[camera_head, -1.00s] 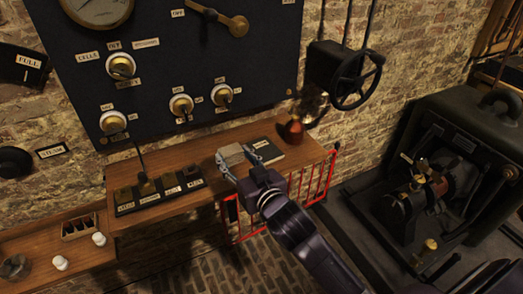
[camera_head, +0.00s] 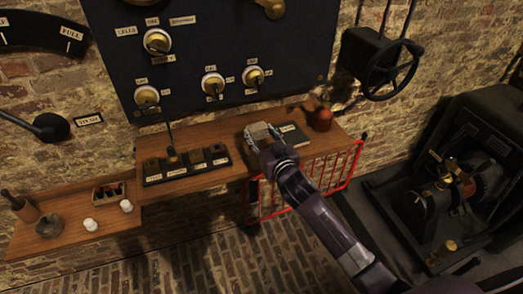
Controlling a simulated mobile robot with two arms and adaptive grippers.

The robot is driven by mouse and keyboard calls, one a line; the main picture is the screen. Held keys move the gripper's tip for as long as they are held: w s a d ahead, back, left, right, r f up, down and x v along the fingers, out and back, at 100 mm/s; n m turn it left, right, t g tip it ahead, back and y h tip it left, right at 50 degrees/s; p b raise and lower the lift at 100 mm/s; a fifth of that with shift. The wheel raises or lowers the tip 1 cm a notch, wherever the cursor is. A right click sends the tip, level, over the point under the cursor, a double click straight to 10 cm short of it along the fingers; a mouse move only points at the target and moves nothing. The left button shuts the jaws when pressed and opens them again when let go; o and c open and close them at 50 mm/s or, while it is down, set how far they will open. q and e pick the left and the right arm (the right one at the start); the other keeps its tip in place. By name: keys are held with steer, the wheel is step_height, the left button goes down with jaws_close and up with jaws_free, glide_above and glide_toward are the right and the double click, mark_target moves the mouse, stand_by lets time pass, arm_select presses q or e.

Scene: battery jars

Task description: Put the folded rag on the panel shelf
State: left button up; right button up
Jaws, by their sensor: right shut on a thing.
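The folded rag (camera_head: 259,131) is a small pale grey-beige block at the panel shelf (camera_head: 210,132), a wooden ledge below the dark panel. My right gripper (camera_head: 263,137) is shut on the rag, with its fingers on either side. The rag is at or just above the shelf top, between the row of labelled blocks and a dark book. I cannot tell whether its underside touches the wood. My left gripper is out of view.
A dark book (camera_head: 290,134) and a reddish-brown jug (camera_head: 322,118) stand right of the rag. A tray of labelled blocks (camera_head: 187,165) is to the left. A lower shelf (camera_head: 75,238) holds white knobs and a bowl.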

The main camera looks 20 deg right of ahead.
step_height(320, 180, down, 7)
steer(key=shift+f+b, duration=0.1)
steer(key=shift+b, duration=0.25)
steer(key=shift+f, duration=0.1)
steer(key=o, duration=1.1)
steer(key=shift+c, duration=0.2)
